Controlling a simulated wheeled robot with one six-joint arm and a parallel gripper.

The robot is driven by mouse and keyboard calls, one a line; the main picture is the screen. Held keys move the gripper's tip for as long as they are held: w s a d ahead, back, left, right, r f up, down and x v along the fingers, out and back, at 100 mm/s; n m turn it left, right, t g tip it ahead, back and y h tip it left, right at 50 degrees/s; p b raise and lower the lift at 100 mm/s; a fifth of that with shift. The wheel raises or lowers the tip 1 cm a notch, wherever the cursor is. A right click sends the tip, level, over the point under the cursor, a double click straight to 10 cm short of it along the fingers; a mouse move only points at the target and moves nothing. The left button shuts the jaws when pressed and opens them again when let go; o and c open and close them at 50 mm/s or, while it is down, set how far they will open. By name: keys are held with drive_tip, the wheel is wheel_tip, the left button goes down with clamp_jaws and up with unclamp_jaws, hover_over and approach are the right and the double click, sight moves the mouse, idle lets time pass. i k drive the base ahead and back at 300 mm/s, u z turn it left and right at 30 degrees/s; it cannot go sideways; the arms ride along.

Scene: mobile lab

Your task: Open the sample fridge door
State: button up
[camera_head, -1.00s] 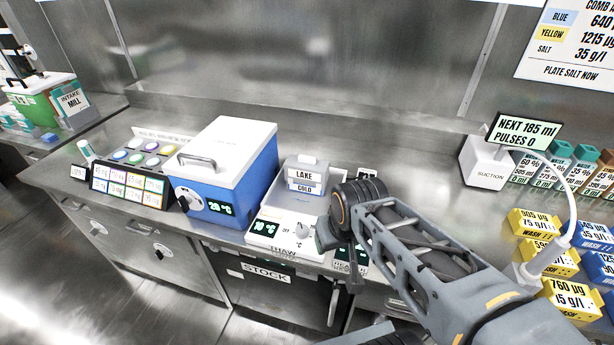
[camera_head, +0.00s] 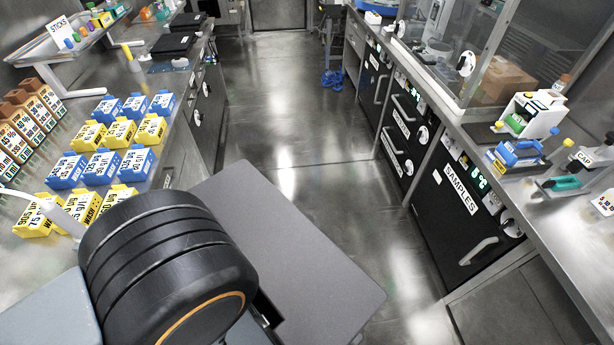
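The sample fridge (camera_head: 446,228) is a black-fronted unit under the right-hand bench, with a white "SAMPLES" label (camera_head: 461,189) on its front. A pale bar handle (camera_head: 479,251) sits low on the front, towards its right side. The door looks shut. A small green display and round knobs show along its upper edge. My arm's dark round joint fills the lower left of the view, across the aisle from the fridge. My gripper is not in view, so its state is hidden.
The left bench (camera_head: 181,124) carries several blue and yellow labelled boxes. The right bench (camera_head: 552,210) holds a blue-handled device (camera_head: 518,155) and a white rack (camera_head: 531,113). The floor aisle (camera_head: 306,130) between them is clear. A blue object (camera_head: 332,80) lies on the floor farther back.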

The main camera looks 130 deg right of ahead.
sight(463, 239)
drive_tip(key=u, duration=5.5)
drive_tip(key=i, duration=0.75)
drive_tip(key=u, duration=0.3)
